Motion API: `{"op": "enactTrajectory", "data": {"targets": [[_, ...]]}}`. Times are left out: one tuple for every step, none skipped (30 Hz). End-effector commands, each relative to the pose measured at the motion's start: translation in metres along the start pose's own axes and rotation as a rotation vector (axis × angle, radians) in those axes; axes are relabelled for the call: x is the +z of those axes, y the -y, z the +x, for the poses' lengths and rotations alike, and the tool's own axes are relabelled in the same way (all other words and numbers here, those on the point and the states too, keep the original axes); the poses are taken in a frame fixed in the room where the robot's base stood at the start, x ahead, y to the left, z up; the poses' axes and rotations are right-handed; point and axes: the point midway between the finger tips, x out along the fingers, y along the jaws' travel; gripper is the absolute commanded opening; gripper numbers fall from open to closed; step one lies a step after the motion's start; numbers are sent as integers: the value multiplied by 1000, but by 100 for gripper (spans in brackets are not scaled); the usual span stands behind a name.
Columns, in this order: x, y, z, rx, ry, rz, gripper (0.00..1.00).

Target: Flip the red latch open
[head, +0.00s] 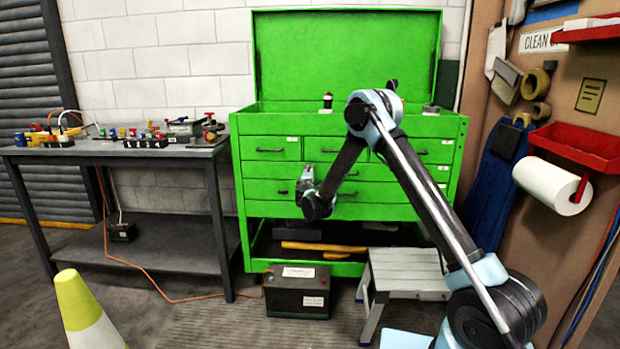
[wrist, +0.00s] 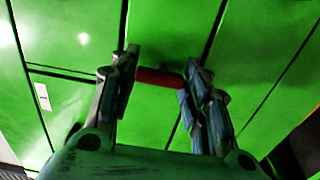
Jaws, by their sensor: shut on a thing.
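The red latch (wrist: 160,78) is a short red bar against the green drawer fronts, seen between my fingertips in the wrist view. My gripper (wrist: 163,72) has one finger at each end of the bar and is shut on it. In the head view my gripper (head: 305,184) is at the front of the green tool chest (head: 238,165), near the middle drawers. The latch cannot be made out in the head view, where my gripper and arm cover part of the drawers.
The chest's lid (head: 345,50) stands open. A dark workbench (head: 110,152) with small items is at the left. A black battery (head: 297,290) and a grey step stool (head: 405,272) stand on the floor before the chest. A yellow-and-white cone (head: 85,310) is at the front left.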

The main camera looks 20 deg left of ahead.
Motion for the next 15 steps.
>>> {"op": "enactTrajectory", "data": {"targets": [[4, 1, 1, -2, 8, 5, 19], [4, 2, 1, -2, 8, 5, 19], [4, 2, 1, -2, 8, 5, 19], [4, 2, 1, -2, 7, 5, 19], [4, 2, 1, -2, 7, 5, 19], [4, 2, 1, -2, 7, 5, 19], [4, 2, 1, -2, 7, 5, 19], [4, 2, 1, -2, 7, 5, 19], [4, 2, 1, -2, 7, 5, 19], [4, 2, 1, -2, 7, 5, 19], [4, 2, 1, -2, 7, 5, 50], [4, 2, 1, -2, 7, 5, 59], [4, 1, 1, -2, 6, 4, 63], [3, 1, 1, -2, 6, 4, 63], [3, 1, 1, -1, 5, 4, 63]]}}
